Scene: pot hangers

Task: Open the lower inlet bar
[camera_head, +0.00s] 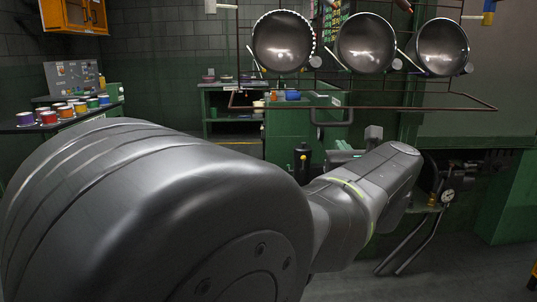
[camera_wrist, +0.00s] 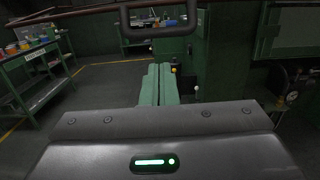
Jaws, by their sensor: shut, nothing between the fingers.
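The lower bar (camera_head: 430,108) is a thin rusty-brown rod frame below the hanging pots in the head view. A dark U-shaped handle (camera_head: 331,123) hangs from it. In the wrist view, the bar (camera_wrist: 85,14) crosses the top left and the handle (camera_wrist: 160,31) is at the top centre. My gripper (camera_wrist: 158,68) shows green fingers pressed together, with nothing between them. The fingertips appear below the handle in the picture and hold no part of it. In the head view, my arm hides most of the fingers.
Several shiny round pots (camera_head: 283,42) hang above the bar. A green bench (camera_head: 215,128) stands behind, and a counter with coloured cups (camera_head: 48,117) is at left. A pressure gauge (camera_head: 447,196) and pipes are at right. Open floor (camera_wrist: 100,80) shows at left in the wrist view.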

